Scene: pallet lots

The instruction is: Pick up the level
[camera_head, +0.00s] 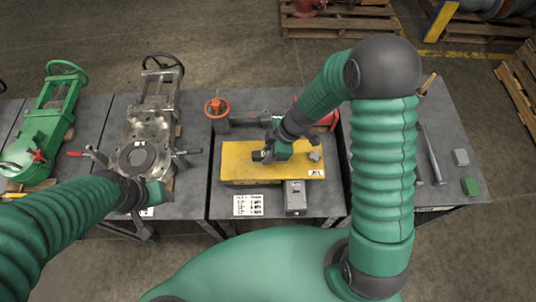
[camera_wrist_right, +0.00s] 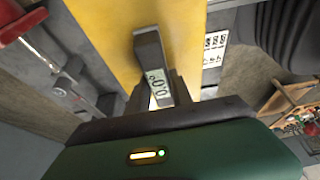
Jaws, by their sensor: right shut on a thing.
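The level (camera_wrist_right: 153,68) is a slim dark-grey bar with a small display reading about 0.0°. In the right wrist view it lies between the fingers of my right gripper (camera_wrist_right: 160,92), over the yellow block (camera_wrist_right: 105,35). My right gripper (camera_head: 266,156) is shut on the level at the top of the yellow block (camera_head: 240,174) in the head view. There the level is small and partly covered by the gripper. I cannot tell if it still touches the block. My left gripper (camera_head: 150,197) is beside the left table's front edge, away from the level; its fingers are not clear.
A grey box (camera_head: 295,198) and a printed card (camera_head: 248,205) sit in front of the yellow block. A metal valve (camera_head: 140,155) is to the left. A hammer (camera_head: 432,155) and a green block (camera_head: 470,186) lie right.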

